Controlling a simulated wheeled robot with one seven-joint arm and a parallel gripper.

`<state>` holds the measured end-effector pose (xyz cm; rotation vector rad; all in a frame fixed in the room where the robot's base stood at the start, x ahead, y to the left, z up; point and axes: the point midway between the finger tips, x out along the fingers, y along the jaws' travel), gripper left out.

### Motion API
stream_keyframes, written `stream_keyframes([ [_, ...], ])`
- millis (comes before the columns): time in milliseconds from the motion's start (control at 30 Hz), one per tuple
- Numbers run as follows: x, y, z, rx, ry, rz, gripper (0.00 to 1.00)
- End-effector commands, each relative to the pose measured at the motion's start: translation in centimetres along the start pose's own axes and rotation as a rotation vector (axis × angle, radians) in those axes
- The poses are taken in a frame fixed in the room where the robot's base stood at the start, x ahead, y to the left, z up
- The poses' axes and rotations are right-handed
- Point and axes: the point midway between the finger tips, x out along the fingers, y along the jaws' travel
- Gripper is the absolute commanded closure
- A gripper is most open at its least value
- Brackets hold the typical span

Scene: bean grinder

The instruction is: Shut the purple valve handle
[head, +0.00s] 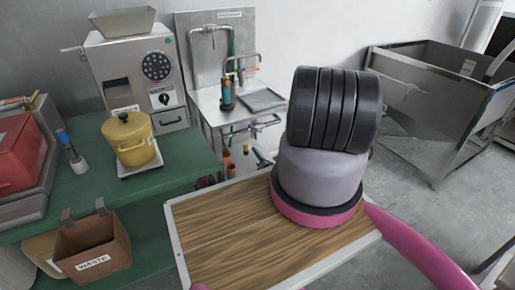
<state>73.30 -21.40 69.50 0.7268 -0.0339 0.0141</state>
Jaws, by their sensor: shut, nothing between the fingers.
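The purple valve handle (254,129) is small and sits on the metal pipework below the front edge of the steel sink unit (208,107). At this size I cannot tell how far it is turned. My large grey, black and pink arm links stand in the foreground, to the right of the handle in the picture. My gripper's fingers cannot be made out in the head view, so their position relative to the handle is not shown.
A green bench (85,196) on the left holds a grinder (128,75), a yellow pot (130,138) and a red box (17,153). A waste bin (92,247) hangs below. Several bottles (228,160) stand under the sink. A steel trough (440,100) is at right; floor before it is clear.

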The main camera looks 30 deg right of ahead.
Motion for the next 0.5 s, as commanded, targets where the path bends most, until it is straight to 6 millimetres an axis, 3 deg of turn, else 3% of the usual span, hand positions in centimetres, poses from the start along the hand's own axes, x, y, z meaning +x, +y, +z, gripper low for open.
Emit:
stream_keyframes([
  [333,7.4,0.1,0.1,-0.003,-0.001,0.005,1.0],
  [400,8.6,0.1,0.3,-0.002,-0.001,0.004,1.0],
  [500,8.8,0.1,2.1,-0.001,-0.002,0.002,1.0],
])
